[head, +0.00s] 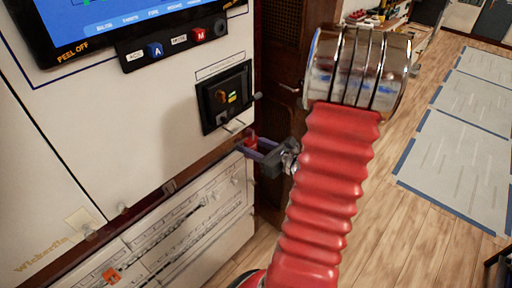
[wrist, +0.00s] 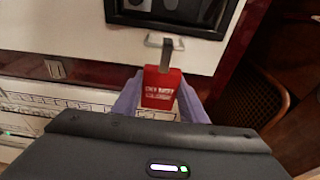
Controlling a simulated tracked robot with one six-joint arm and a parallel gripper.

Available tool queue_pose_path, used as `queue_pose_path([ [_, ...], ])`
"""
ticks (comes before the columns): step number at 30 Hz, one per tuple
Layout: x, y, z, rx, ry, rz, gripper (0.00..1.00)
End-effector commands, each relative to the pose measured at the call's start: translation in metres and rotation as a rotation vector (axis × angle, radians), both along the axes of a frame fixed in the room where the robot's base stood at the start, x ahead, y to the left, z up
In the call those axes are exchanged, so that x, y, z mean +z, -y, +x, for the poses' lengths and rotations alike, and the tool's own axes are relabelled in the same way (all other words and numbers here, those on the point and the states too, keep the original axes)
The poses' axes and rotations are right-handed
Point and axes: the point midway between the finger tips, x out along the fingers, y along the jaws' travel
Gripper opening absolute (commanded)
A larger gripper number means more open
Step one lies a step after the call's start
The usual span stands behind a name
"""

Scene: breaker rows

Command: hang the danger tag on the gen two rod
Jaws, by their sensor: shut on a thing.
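The red danger tag (wrist: 160,88) has white lettering and a grey strap at its top. My gripper (wrist: 160,103) is shut on it, with a purple finger on each side. In the head view, my gripper (head: 250,147) is in front of the cabinet, just below the black breaker unit, with the red tag (head: 251,137) between its fingers. A pale metal rod (wrist: 153,40) juts out below the black frame; it also shows in the head view (head: 233,127). The strap's top overlaps the rod in the wrist view. I cannot tell whether it is around the rod or in front of it. No label names the rod.
The black breaker unit (head: 226,96) has a handle sticking out at its right. A screen (head: 120,20) and button strip (head: 175,47) are above. An orange tag (head: 111,275) is on the lower panel (head: 190,222). Dark wooden furniture (head: 282,90) stands right of the cabinet. Floor is open at right.

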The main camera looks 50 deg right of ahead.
Motion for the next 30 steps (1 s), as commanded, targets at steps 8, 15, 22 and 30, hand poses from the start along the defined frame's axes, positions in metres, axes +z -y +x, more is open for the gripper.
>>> queue_pose_path([
  [8,0.0,-0.001,0.016,0.002,0.001,0.0,0.17],
  [15,0.0,-0.001,0.03,0.002,0.0,0.001,0.17],
  [22,0.0,-0.002,0.043,0.002,0.0,0.0,0.17],
  [30,-0.009,-0.002,0.047,0.001,-0.001,0.001,0.17],
])
